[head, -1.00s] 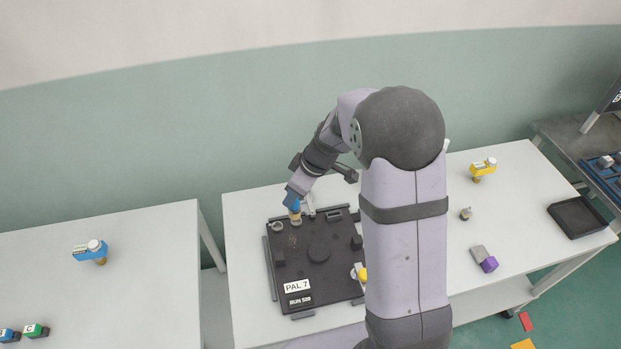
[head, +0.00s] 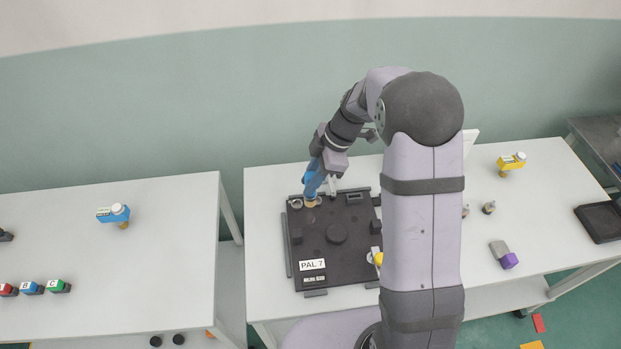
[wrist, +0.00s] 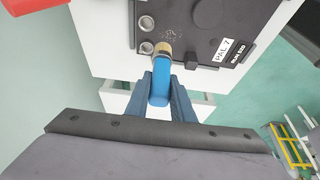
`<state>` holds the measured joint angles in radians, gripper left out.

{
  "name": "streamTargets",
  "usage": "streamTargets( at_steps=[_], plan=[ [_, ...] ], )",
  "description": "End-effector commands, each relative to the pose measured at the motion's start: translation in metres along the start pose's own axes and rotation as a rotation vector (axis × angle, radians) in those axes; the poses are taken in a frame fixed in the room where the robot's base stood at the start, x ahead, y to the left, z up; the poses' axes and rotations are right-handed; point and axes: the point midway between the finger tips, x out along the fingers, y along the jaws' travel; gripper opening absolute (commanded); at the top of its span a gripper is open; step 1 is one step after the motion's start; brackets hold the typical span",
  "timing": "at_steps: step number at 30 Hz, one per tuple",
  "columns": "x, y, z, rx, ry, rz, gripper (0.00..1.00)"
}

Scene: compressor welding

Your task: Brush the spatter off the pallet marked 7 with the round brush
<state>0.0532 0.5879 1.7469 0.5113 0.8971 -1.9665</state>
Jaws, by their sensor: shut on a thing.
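The dark pallet (head: 336,262) lies on the middle table with a white PAL 7 label, which also shows in the wrist view (wrist: 224,49). My gripper (wrist: 161,85) is shut on the round brush (wrist: 160,79), which has a blue handle and a tan, brass-coloured tip. In the head view the brush (head: 313,183) leans with its tip at the pallet's far left part, beside a round metal ring. Whether the tip touches the surface is hard to tell. Pale specks of spatter (wrist: 171,34) show on the pallet just past the tip in the wrist view.
Raised blocks and a round boss (head: 336,233) stand on the pallet. A yellow part (head: 378,258) at its right edge is partly hidden by my arm. A black tray (head: 600,221) lies far right.

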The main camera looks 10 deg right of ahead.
Motion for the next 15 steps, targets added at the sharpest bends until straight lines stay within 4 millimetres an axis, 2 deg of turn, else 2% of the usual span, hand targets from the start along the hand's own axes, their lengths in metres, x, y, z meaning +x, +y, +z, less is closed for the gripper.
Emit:
streamTargets(
  at_steps=[1,15],
  plan=[
    [0.007,-0.001,0.003,0.001,0.000,-0.002,0.00],
    [0.046,0.000,0.019,0.002,0.000,0.000,0.00]
  ],
)
